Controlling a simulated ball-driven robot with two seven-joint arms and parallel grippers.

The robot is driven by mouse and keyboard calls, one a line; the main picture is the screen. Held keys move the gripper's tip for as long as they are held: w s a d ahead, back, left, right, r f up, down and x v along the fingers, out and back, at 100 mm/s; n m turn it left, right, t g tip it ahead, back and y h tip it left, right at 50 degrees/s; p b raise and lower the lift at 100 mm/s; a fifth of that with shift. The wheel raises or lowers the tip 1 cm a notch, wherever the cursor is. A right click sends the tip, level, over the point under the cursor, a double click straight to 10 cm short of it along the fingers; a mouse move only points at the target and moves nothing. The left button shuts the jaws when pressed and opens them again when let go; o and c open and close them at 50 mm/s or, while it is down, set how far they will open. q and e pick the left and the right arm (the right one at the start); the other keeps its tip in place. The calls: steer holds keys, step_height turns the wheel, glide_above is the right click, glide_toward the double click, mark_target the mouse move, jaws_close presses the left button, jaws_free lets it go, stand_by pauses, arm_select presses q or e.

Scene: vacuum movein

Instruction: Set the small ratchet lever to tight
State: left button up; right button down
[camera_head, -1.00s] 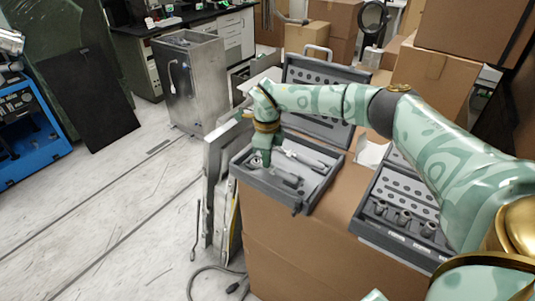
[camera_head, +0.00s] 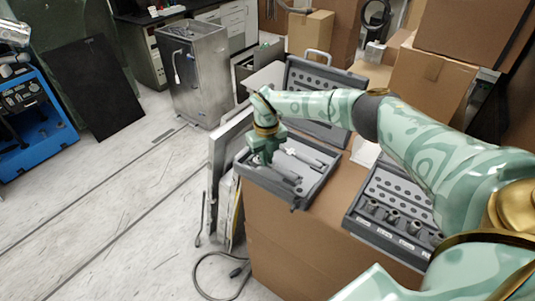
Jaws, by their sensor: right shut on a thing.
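My right gripper (camera_head: 264,160) points down into the left part of an open grey tool case (camera_head: 318,190). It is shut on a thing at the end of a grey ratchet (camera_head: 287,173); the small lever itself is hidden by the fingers. The ratchet lies in the case tray, its handle running toward the lower right. A second long grey tool (camera_head: 305,158) lies beside it, farther back. The case's lid (camera_head: 320,75) stands open behind, partly covered by my right forearm. My left gripper is not in view.
The case stands on a large cardboard box (camera_head: 290,250). A second open case (camera_head: 385,232) with several sockets stands to the right, under my arm. Panels (camera_head: 225,165) lean at the box's left side. A cable (camera_head: 215,265) lies on the floor. Open floor is at left.

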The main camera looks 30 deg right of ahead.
steer(key=shift+m, duration=0.3)
stand_by(0.4)
steer(key=c, duration=1.6)
jaws_free()
steer(key=shift+o, duration=0.2)
steer(key=shift+r, duration=0.1)
step_height(320, 180, up, 16)
steer(key=shift+p, duration=0.45)
steer(key=shift+w, duration=0.1)
